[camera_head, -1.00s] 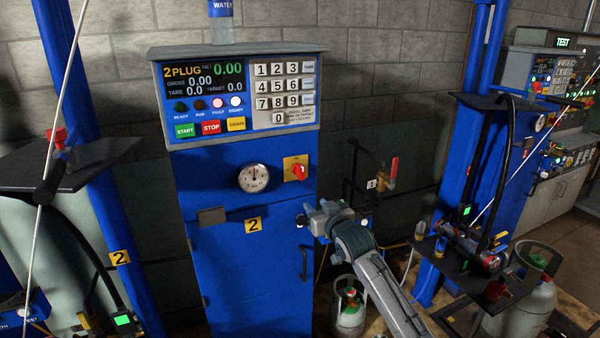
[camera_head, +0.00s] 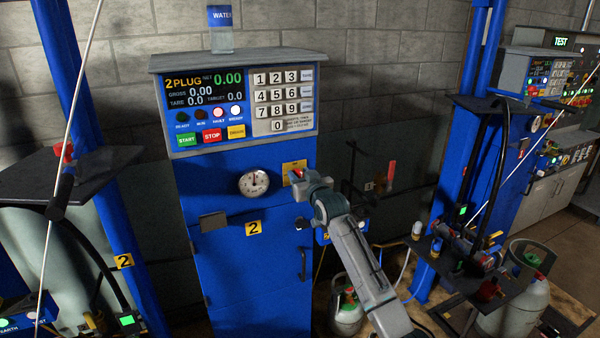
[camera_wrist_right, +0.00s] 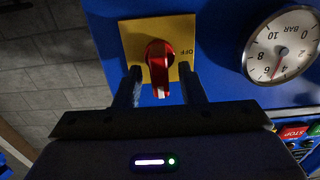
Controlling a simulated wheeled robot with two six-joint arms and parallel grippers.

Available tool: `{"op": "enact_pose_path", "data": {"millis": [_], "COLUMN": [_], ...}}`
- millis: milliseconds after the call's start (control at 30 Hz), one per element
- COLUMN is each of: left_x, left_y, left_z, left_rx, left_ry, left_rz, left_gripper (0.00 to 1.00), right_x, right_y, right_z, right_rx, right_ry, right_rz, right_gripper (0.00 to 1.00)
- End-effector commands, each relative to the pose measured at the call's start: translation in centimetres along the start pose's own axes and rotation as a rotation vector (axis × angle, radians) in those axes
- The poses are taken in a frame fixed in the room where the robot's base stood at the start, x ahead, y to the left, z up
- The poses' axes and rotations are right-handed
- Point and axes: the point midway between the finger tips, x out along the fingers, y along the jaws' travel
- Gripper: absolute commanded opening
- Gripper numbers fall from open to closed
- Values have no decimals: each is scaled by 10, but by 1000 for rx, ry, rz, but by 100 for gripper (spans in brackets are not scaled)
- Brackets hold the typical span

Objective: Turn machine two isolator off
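The machine two isolator is a red rotary knob (camera_wrist_right: 159,65) on a yellow plate (camera_wrist_right: 180,28) on the blue cabinet front. In the wrist view its handle points toward my gripper, and the word OFF shows upside down to its right. My right gripper (camera_wrist_right: 161,88) is open, with one finger on each side of the knob's handle; a small gap seems to show on both sides. In the head view the right gripper (camera_head: 299,181) covers most of the knob, and the plate (camera_head: 294,165) shows above it. My left gripper is not in view.
A round gauge (camera_head: 254,183) sits left of the isolator. The keypad and display panel (camera_head: 205,92) is above, with a water bottle (camera_head: 221,30) on top. A cabinet door handle (camera_head: 303,262) is below. A gas cylinder (camera_head: 346,308) stands at the cabinet's lower right.

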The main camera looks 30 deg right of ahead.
Motion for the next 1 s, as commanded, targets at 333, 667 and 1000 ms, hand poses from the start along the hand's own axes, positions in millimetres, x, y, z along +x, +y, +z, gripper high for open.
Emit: {"op": "enact_pose_path", "data": {"millis": [333, 667, 1000], "left_x": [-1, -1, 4], "left_y": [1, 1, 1], "left_z": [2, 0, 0], "left_rx": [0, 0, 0], "left_ry": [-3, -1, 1], "left_rz": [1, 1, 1], "left_gripper": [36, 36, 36], "right_x": [3, 3, 3], "right_y": [0, 0, -2], "right_z": [1, 1, 2], "right_rx": [0, -1, -88], "right_ry": [-1, -1, 0], "right_rz": [0, 0, 0], "right_gripper": [36, 0, 0]}}
